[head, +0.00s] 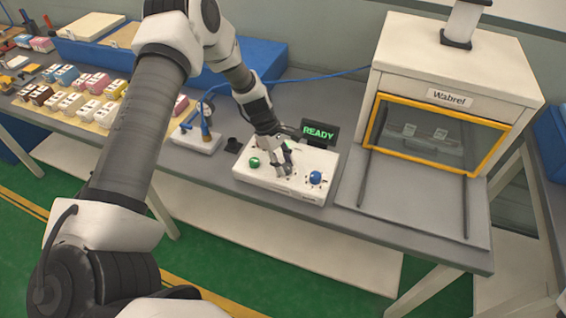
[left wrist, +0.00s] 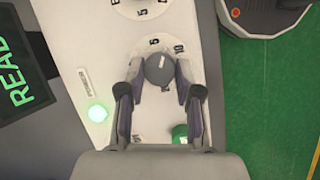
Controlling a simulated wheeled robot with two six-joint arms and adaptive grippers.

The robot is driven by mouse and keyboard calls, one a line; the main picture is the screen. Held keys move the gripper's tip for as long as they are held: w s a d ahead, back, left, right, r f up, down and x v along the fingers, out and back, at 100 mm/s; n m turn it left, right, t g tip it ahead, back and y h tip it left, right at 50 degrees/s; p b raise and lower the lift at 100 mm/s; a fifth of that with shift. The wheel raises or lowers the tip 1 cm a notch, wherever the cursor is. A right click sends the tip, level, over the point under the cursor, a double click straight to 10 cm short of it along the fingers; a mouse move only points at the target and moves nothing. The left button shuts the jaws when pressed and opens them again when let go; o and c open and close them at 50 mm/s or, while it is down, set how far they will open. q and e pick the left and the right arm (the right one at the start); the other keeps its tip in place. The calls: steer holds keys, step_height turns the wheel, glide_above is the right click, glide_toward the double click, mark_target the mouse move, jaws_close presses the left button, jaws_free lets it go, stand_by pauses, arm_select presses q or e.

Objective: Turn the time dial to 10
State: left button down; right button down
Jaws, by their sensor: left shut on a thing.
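The control box (head: 240,178) is white and stands on the grey bench, with a green knob (head: 254,162) on its left and a blue knob (head: 316,177) on its right. My left gripper (head: 285,170) reaches down onto the panel between these knobs. In the left wrist view its fingers (left wrist: 160,78) are shut on the sides of a grey round dial (left wrist: 159,68). The numbers 5 and 10 show on the white scale around this dial; the fingers hide part of the scale. I cannot clearly read where the dial points. My right gripper is not in view.
A screen (head: 319,132) behind the box reads READY. A small green light (left wrist: 97,112) glows on the panel. The Wabrel machine (head: 455,60) with a yellow-framed window stands to the right. A small stand with a blue cable (head: 199,137) is left of the box.

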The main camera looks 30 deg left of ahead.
arm_select(q)
steer(key=m, duration=0.1)
steer(key=m+g+b, duration=0.1)
steer(key=m, duration=0.1)
steer(key=shift+f+m+g, duration=0.3)
steer(key=shift+d+m+g+y+b, duration=0.15)
steer(key=shift+m+g+y+b, duration=0.3)
steer(key=shift+m, duration=1.05)
steer(key=shift+w+r, duration=0.1)
steer(key=c, duration=0.8)
jaws_free()
steer(key=shift+w, duration=0.1)
